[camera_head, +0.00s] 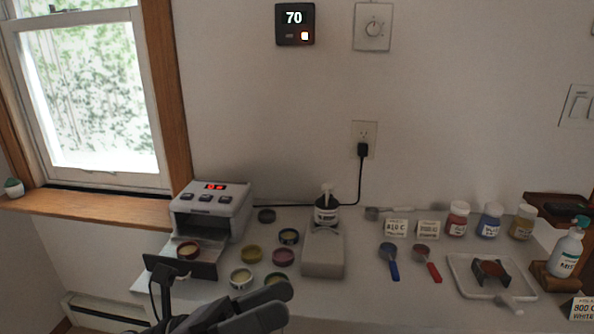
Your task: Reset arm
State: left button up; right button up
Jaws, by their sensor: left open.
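My left gripper (284,301) is at the bottom of the head view, low over the front of the worktop (370,290). Its dark fingers point to the right, and I see nothing held between them. It partly overlaps the front small dish (278,280) in the picture; I cannot tell whether they touch. Other dark parts of my left arm rise in front of the furnace's lowered door. My right gripper is not in view.
A small white furnace (212,198) stands at left, door (180,264) open, with a dish (189,249) at its opening. Several small dishes lie beside it. A grey-white block (323,256), spoons, jars and a white tray (462,284) stand to the right.

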pick_arm(q)
jog(key=w+a+f+n+t+y+p, duration=0.15)
jog(key=a+f+n+t+y, duration=0.55)
jog(key=n, duration=0.9)
jog(key=w+a+f+n+t+y, duration=0.2)
jog(key=a+f+n+t+y, duration=0.5)
jog(key=n, duration=0.8)
jog(key=s+a+f+n+g+y, duration=0.1)
jog(key=s+f+n+g+y, duration=0.2)
jog(key=f, duration=0.5)
jog(key=s+a+f+n+g+y+p, duration=0.1)
jog(key=s+f+n+g+y, duration=0.1)
jog(key=s+f+n+g, duration=0.3)
jog(key=s+f+n, duration=0.3)
jog(key=s+f, duration=0.1)
jog(key=shift+s+a+f+n+y, duration=0.2)
jog(key=shift+a+f+n+y, duration=0.1)
jog(key=shift+a+y, duration=0.1)
